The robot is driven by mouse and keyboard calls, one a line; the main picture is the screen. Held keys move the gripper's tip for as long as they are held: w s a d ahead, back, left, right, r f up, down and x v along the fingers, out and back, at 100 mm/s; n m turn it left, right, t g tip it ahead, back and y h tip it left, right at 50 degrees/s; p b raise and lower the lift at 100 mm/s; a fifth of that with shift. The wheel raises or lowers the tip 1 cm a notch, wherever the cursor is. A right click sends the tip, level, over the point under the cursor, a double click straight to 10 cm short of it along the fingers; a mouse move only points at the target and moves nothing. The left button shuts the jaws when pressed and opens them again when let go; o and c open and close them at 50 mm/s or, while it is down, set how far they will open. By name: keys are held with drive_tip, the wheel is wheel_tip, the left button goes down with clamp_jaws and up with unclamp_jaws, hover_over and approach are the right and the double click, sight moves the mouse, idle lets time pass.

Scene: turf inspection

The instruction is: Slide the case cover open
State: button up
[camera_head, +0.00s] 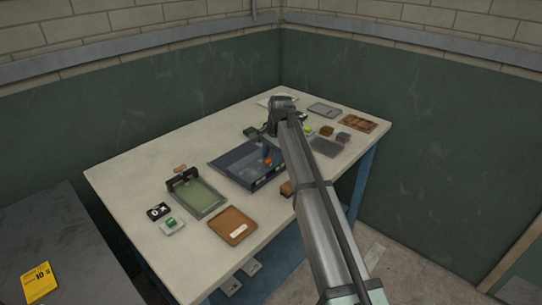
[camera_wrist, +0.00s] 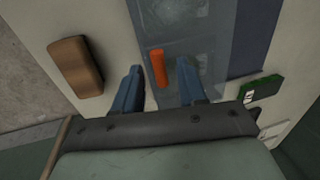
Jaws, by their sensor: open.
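A dark blue case (camera_head: 234,160) lies flat near the middle of the table. Its clear cover shows as a translucent pane in the wrist view (camera_wrist: 205,28), with a dark blue strip of the case (camera_wrist: 249,42) to its right. An upright orange handle (camera_wrist: 158,68) stands on the cover; it also shows as a small red-orange spot in the head view (camera_head: 267,162). My gripper (camera_wrist: 158,84) is open, its two blue fingers to either side of the handle in the picture, with gaps. Whether the fingertips reach down to the handle's height I cannot tell. My arm hides part of the case's right side in the head view.
A brown block (camera_wrist: 76,66) lies left of the case in the wrist view. A green item (camera_wrist: 262,88) sits at the right. A green-bedded tray (camera_head: 200,197), a brown tray (camera_head: 233,225) and several small blocks share the table (camera_head: 130,170). The table's front-left corner is bare.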

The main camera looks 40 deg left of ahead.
drive_tip(key=shift+c, duration=0.5)
clamp_jaws()
